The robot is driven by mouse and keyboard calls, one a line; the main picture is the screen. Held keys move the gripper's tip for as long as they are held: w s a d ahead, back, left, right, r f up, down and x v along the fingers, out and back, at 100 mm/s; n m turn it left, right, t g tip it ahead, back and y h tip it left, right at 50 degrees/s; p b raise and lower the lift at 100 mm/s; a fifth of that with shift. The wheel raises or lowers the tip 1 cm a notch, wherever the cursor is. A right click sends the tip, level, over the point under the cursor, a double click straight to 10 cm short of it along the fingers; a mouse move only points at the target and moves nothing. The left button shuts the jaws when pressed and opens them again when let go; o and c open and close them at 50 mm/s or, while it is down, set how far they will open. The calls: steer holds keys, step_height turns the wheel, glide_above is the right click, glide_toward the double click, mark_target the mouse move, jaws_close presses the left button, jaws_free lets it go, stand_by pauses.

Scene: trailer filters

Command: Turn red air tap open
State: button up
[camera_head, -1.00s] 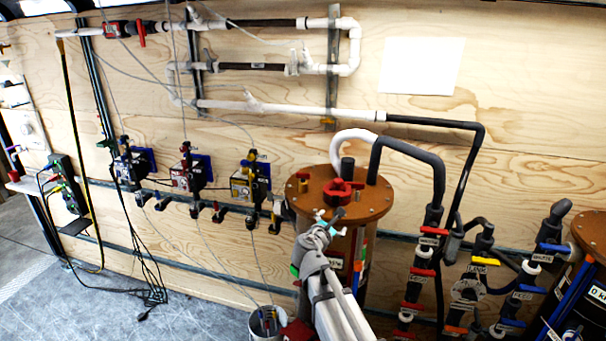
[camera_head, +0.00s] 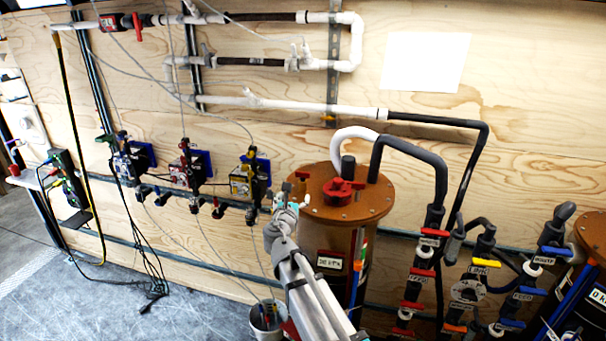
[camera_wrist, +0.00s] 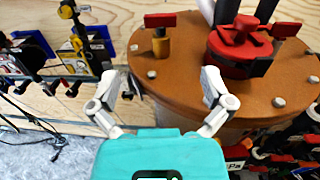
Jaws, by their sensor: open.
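A brown-lidded tank (camera_head: 375,200) stands right of centre. On its lid is a small red T-handled tap (camera_head: 302,178) on a brass stem; it also shows in the wrist view (camera_wrist: 160,22). A large red cap (camera_head: 340,190) sits beside it, with another red T-handle (camera_wrist: 286,30) to its right in the wrist view. The frames do not show which red handle is the air tap. My gripper (camera_head: 287,200) is at the lid's left edge. In the wrist view my gripper (camera_wrist: 160,84) is open and empty, its fingers apart below the brass-stemmed tap, not touching it.
Thick black hoses (camera_head: 410,158) rise from the lid. Labelled valves with red handles (camera_head: 420,272) stand close on the right. Several small pumps (camera_head: 185,170) hang on the wooden wall to the left.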

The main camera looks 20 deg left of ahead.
mark_target(302, 175)
steer(key=shift+w, duration=0.1)
steer(key=w, duration=0.9)
steer(key=w+a, duration=0.1)
steer(key=w, duration=0.3)
steer(key=shift+w+a, duration=0.1)
steer(key=shift+w, duration=0.2)
steer(key=c, duration=1)
